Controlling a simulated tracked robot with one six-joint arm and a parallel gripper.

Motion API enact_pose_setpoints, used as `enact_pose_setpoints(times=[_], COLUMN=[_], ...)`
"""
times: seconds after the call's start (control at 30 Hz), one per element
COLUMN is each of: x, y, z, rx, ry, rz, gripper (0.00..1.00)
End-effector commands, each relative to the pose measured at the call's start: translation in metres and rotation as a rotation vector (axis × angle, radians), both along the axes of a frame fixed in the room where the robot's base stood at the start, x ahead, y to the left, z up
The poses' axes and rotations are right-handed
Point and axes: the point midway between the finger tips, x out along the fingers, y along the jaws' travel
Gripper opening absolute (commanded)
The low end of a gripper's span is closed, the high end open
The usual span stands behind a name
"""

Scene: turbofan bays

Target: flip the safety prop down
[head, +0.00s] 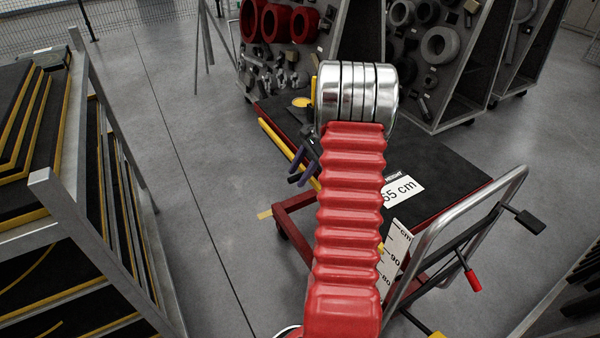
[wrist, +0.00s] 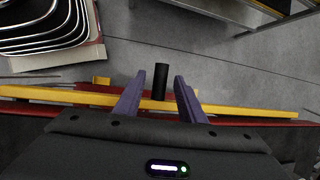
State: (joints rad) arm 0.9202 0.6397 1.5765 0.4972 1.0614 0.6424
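A lift cart with a black platform (head: 435,190) stands on the floor, and a long yellow bar (head: 272,135) runs along its left side. I take this bar to be the safety prop. In the wrist view the yellow bar (wrist: 240,109) crosses the frame, with a short black peg (wrist: 161,76) standing out from it. My gripper (wrist: 159,82) has two purple fingers, open, one on each side of the peg with gaps showing. In the head view my gripper (head: 299,170) is beside the bar, partly hidden behind my red arm.
A rack (head: 55,205) stands left, part stands (head: 440,60) behind. Open floor (head: 195,150) lies between rack and cart.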

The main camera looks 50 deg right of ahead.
Motion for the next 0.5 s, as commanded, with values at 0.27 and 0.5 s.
enact_pose_setpoints(times=[0.27, 0.5], x=[0.0000, 0.0000], y=[0.0003, 0.0002], z=[-0.0008, -0.0006], rx=[0.000, 0.000], ry=[0.000, 0.000], rz=[0.000, -0.001], gripper=[0.36, 0.19])
